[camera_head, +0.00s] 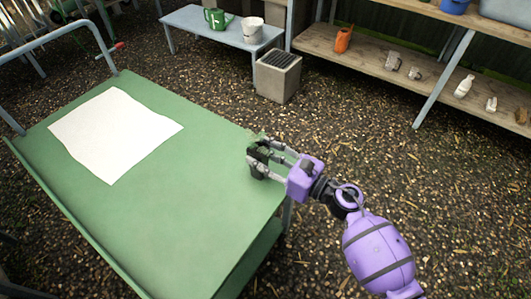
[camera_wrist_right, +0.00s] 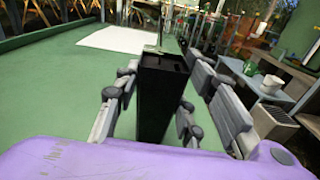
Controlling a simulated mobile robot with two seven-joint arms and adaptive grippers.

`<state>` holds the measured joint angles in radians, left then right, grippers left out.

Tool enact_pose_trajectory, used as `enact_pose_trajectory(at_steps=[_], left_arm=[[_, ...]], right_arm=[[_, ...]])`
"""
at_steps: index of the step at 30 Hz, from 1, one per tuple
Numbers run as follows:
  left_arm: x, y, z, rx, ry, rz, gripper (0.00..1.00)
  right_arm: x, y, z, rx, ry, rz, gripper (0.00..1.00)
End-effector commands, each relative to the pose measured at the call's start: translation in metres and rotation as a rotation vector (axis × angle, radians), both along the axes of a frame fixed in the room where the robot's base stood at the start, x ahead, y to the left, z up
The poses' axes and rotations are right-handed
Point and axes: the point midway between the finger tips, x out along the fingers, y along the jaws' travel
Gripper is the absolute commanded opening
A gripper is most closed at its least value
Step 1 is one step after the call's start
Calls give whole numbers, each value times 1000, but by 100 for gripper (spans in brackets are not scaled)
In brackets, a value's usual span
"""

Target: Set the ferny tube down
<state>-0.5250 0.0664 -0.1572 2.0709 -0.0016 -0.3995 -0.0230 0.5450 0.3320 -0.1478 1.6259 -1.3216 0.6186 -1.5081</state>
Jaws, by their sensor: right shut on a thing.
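The ferny tube (camera_wrist_right: 160,98) is a tall, dark, square-sided pot in the right wrist view. In the head view it is a small dark shape with some green at its top (camera_head: 258,142). My right gripper (camera_head: 260,160) is shut on it, with fingers on both sides of the tube in the wrist view (camera_wrist_right: 155,93). It is at the right edge of the green cart top (camera_head: 190,205). The tube looks about upright. I cannot tell whether its base touches the cart. My left gripper is not in view.
A white sheet (camera_head: 115,135) lies on the cart's far left part. The rest of the cart top is clear. Behind stand a grey planter block (camera_head: 278,78), a bench (camera_head: 190,22) with a green watering can (camera_head: 217,18) and white bucket (camera_head: 252,30), and wooden shelving (camera_head: 370,55).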

Motion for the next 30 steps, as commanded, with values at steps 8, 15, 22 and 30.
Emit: enact_pose_trajectory(at_steps=[8,15,22,30], left_arm=[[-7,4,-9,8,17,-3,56],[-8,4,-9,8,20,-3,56],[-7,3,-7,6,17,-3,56],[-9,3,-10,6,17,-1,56]], right_arm=[[0,0,-5,0,1,1,39],[0,0,-4,0,0,1,56],[0,0,-2,0,0,1,56],[-20,-28,-2,-4,3,-1,56]])
